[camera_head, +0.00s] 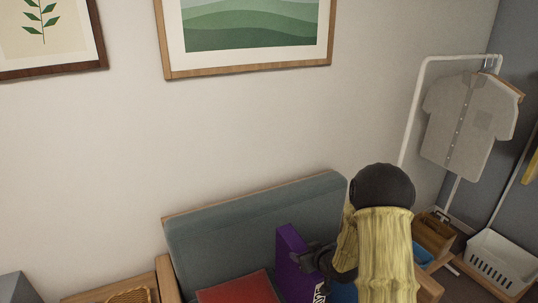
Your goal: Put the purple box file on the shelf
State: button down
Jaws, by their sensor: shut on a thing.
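The purple box file (289,264) stands upright at the bottom middle of the head view, in front of a teal cushioned seat. My gripper (318,262) is at its right side and is shut on it. My arm hides part of the file's right side, and the picture's lower edge cuts off its bottom. I cannot tell whether the file rests on the seat or is held above it. No shelf can be made out in this view.
A red flat item (240,290) lies left of the file by the teal seat back (240,225). A clothes rack (412,110) with a grey shirt (468,125), a white basket (500,265) and a brown box (433,236) stand at right. Framed pictures hang on the wall.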

jog(key=shift+s+a+r+m+h+p, duration=0.35)
jog(key=shift+s+a+m+h+p, duration=0.4)
jog(key=shift+p, duration=1)
jog(key=s+m+h+p, duration=0.1)
jog(key=s+m+p, duration=0.1)
jog(key=s+p, duration=0.1)
jog(key=s+d+m+h+p, duration=0.1)
jog(key=s+p, duration=0.1)
jog(key=shift+s+t+h, duration=0.25)
jog(key=shift+t+h, duration=0.1)
jog(key=shift+t, duration=0.05)
jog(key=shift+s+f, duration=0.1)
